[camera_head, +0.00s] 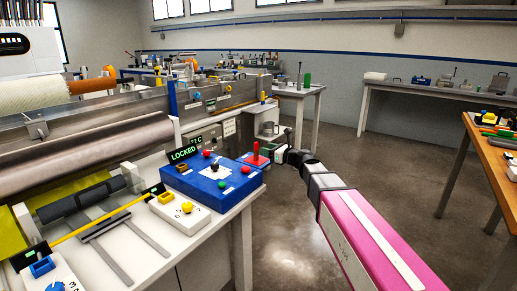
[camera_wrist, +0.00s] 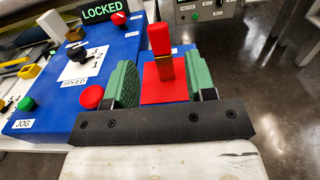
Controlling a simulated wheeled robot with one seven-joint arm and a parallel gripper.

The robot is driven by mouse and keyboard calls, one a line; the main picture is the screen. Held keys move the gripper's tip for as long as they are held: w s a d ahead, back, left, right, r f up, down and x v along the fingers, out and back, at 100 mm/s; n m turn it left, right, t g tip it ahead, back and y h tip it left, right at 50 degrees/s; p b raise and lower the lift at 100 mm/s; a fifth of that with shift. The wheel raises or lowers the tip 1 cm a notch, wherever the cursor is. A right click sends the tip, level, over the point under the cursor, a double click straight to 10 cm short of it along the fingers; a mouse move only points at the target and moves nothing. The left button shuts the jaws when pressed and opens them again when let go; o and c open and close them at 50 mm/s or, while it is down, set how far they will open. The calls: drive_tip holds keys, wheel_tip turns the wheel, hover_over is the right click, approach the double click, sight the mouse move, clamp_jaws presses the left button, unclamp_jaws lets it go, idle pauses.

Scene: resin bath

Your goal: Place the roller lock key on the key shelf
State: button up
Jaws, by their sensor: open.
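The roller lock key appears to be the upright red handle with a brass-coloured lower part (camera_wrist: 160,40). It stands over a red square plate (camera_wrist: 165,84) at the end of the blue control box (camera_wrist: 60,110). The key also shows in the head view (camera_head: 256,149), at the box's right end. My gripper (camera_wrist: 162,80) is open, with one green finger on each side of the red plate and the key's lower part. I cannot tell whether either finger touches the key. No shelf is clearly identifiable as the key shelf.
The blue box carries a green "LOCKED" display (camera_head: 185,154) and several knobs; a red knob (camera_wrist: 91,96) is close beside my left finger. A white control block (camera_head: 179,209) stands nearby. Long rollers are at the left. Open floor (camera_head: 320,170) lies to the right.

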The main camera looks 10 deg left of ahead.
drive_tip(key=s+d+f+n+g+h, duration=0.2)
drive_tip(key=s+d+f+n+h, duration=0.3)
drive_tip(key=d, duration=0.7)
drive_tip(key=s+d+f+n+g+h, duration=0.2)
drive_tip(key=s+d+f+n+h, duration=0.4)
drive_tip(key=s+d+f+n, duration=0.3)
drive_tip(key=s+d+f+n+g+h, duration=0.3)
drive_tip(key=s+d+f+n+h, duration=0.2)
drive_tip(key=d+f, duration=0.9)
drive_tip(key=s+d+n, duration=0.2)
drive_tip(key=d+n, duration=0.1)
drive_tip(key=shift+s+f+n+h, duration=0.25)
drive_tip(key=shift+f+n+h, duration=0.05)
drive_tip(key=shift+f, duration=0.05)
